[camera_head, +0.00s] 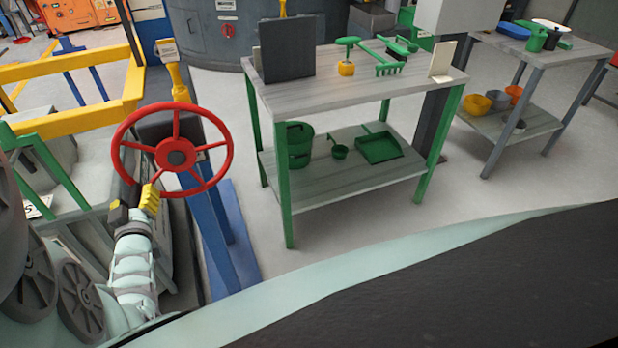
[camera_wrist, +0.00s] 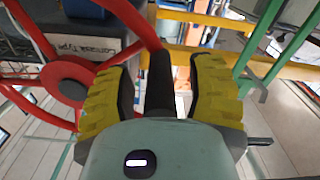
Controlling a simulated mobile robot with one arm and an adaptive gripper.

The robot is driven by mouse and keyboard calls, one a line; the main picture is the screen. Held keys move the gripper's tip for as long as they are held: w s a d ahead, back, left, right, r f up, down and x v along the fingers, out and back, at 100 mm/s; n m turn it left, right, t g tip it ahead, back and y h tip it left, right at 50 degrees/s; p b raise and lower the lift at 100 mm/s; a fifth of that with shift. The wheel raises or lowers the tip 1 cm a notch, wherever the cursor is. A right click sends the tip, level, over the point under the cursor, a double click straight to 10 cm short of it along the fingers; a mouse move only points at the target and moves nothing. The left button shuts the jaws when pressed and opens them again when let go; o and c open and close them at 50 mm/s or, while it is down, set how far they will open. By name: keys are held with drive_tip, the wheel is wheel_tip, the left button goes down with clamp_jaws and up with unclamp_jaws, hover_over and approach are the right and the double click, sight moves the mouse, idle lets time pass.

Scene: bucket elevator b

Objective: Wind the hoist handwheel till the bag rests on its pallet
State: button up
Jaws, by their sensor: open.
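The red spoked handwheel (camera_head: 176,158) stands upright on a blue post at the left in the head view. It also fills the upper left of the wrist view (camera_wrist: 70,86). My gripper (camera_head: 149,199), with yellow finger pads, is at the wheel's lower left rim. In the wrist view my gripper (camera_wrist: 160,70) is open, one pad on each side of a dark handle (camera_wrist: 158,84) that meets the red rim. Gaps seem to show between the handle and the pads. I cannot make out the bag or its pallet in either view.
A green-legged workbench (camera_head: 350,92) with tools stands right of the wheel. A second table (camera_head: 535,50) is farther right. Yellow rails (camera_head: 70,115) and a green frame (camera_head: 45,160) stand left of the wheel. Bare floor lies between the tables.

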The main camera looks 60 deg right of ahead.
drive_tip(key=shift+c, duration=0.3)
clamp_jaws()
drive_tip(key=shift+r+m, duration=0.3)
